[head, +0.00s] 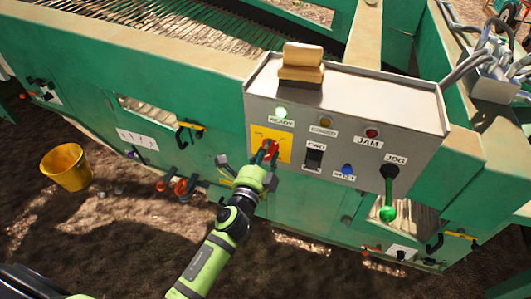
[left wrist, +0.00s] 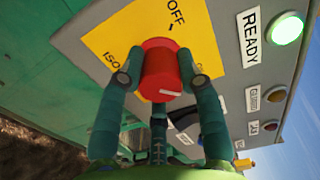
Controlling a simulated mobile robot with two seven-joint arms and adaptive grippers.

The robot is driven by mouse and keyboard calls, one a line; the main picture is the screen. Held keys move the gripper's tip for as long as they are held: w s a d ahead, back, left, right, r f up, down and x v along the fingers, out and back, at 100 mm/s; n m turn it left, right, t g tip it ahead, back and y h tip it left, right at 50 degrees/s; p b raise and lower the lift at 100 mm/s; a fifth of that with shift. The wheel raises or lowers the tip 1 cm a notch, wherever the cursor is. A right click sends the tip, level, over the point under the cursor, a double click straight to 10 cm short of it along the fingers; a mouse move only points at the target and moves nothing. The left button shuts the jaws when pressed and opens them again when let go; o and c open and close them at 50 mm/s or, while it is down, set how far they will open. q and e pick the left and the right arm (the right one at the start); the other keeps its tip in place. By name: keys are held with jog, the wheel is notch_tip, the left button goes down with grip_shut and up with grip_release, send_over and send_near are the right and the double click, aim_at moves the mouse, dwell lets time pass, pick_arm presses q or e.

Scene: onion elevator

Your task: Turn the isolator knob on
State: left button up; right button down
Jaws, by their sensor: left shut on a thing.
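The red isolator knob (head: 271,147) sits on a yellow plate (head: 258,135) on the grey control box (head: 345,95). My left gripper (head: 268,154) reaches up to it from below and is shut on it. In the left wrist view the fingers (left wrist: 160,78) of this gripper lie on either side of the red knob (left wrist: 158,65). A short white mark shows on the knob's lower front edge. The word OFF is printed on the plate above the knob, and part of a word starting ISO is at its left. My right gripper is not in view.
The READY light (head: 281,112) glows green. Right of the knob are a black FWD switch (head: 314,158), a blue button (head: 347,169), a red JAM light (head: 372,133) and the green-tipped JOG lever (head: 388,212). A yellow bucket (head: 66,168) stands on the ground at left.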

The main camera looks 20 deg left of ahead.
pick_arm(q)
jog(key=shift+d+r, duration=0.25)
jog(key=o, duration=1.1)
jog(key=shift+o, duration=0.2)
jog(key=shift+w+d+f, duration=0.1)
jog(key=shift+f, duration=0.1)
jog(key=shift+s+a, duration=0.2)
jog(key=shift+s, duration=0.2)
jog(key=s, duration=1.1)
jog(key=shift+s, duration=0.15)
